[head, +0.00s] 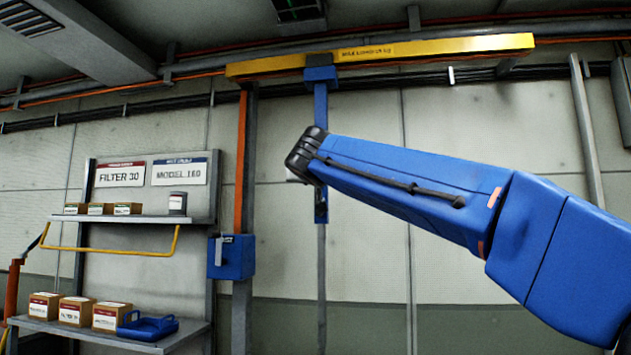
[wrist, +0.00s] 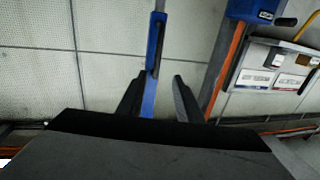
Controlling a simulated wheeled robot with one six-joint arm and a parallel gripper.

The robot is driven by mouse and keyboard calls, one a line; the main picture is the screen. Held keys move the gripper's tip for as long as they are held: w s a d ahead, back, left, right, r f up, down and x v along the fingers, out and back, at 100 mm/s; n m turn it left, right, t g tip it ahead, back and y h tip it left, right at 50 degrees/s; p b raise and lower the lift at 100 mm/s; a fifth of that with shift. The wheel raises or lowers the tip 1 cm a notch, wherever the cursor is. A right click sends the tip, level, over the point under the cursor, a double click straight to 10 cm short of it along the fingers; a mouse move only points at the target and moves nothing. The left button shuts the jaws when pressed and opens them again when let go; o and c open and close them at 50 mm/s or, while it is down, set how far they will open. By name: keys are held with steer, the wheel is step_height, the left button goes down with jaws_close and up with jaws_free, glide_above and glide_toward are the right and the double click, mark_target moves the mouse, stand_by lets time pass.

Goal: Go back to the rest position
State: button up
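My gripper (wrist: 159,77) shows in the wrist view with its two dark fingers apart and nothing between them. The blue hanging post behind shows through the gap. In the head view my blue arm reaches in from the right and ends in a black wrist joint near the middle. The fingers are hidden behind my arm there. No object is held.
A yellow overhead beam (head: 430,46) carries the blue hanging post (head: 321,110) behind my wrist. At left, an upper shelf (head: 140,219) and lower shelf (head: 95,337) hold boxes. A blue tray (head: 148,327) and blue wall box (head: 232,257) are nearby.

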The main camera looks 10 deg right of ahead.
stand_by(0.3)
steer(key=s+d+f+g, duration=0.2)
steer(key=s+d+f, duration=0.35)
steer(key=f, duration=0.45)
steer(key=s+d+f+g, duration=0.3)
steer(key=s+d+f, duration=0.25)
steer(key=f, duration=0.45)
steer(key=s+d+f+g, duration=0.2)
steer(key=s+d+f, duration=0.35)
steer(key=f, duration=0.55)
steer(key=s+d+f+g+y, duration=0.1)
steer(key=s+f+g, duration=0.2)
steer(key=s+f, duration=1)
steer(key=s+d+f+n+g+y, duration=0.1)
steer(key=s+d+f+g, duration=0.1)
steer(key=s+f, duration=1.1)
step_height(320, 180, down, 6)
steer(key=shift+d+f+g, duration=0.1)
steer(key=shift+d+g, duration=0.05)
steer(key=shift+g, duration=0.35)
